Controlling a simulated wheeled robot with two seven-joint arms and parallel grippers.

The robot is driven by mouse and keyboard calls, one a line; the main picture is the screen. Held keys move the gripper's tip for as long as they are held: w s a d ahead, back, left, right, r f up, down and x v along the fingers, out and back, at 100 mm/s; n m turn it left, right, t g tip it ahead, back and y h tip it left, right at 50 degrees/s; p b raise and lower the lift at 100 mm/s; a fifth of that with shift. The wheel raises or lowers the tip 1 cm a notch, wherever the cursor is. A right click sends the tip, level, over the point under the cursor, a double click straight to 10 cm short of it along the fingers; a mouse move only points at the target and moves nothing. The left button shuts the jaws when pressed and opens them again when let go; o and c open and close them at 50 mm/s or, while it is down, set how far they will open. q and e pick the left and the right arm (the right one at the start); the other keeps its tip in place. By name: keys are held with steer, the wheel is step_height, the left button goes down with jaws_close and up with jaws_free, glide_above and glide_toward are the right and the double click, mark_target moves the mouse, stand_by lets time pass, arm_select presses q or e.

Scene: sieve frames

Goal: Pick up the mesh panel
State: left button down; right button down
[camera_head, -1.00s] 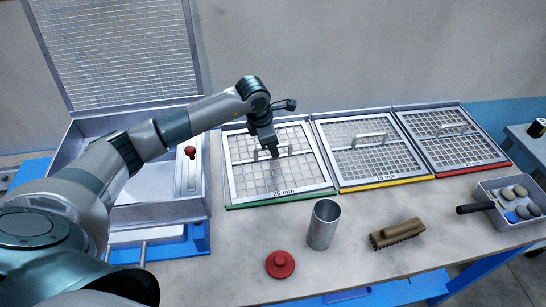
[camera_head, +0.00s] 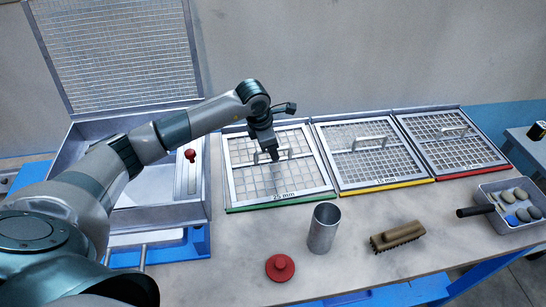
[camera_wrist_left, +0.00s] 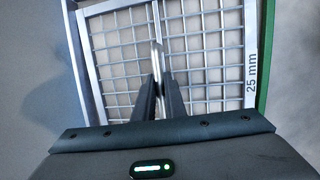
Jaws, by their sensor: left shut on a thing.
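The mesh panel with the green front edge, marked 25 mm (camera_head: 245,184), lies flat in the leftmost of three frames on the bench. My left gripper (camera_head: 273,155) is over its middle, pointing down at the panel's handle. In the left wrist view the two fingers (camera_wrist_left: 163,88) are closed on the metal handle (camera_wrist_left: 156,55), with the square mesh (camera_wrist_left: 205,55) behind. Two more mesh panels lie to its right, one with a yellow edge (camera_head: 385,184) and one with a red edge (camera_head: 470,169). My right gripper is not in view.
A metal box with a raised mesh lid (camera_head: 120,55) stands at left. A metal cup (camera_head: 323,228), a red knobbed lid (camera_head: 280,267) and a brush (camera_head: 397,236) are on the bench in front. A tray of stones (camera_head: 510,238) is at right.

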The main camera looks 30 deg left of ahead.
arm_select(q)
steer(key=shift+r, duration=0.15)
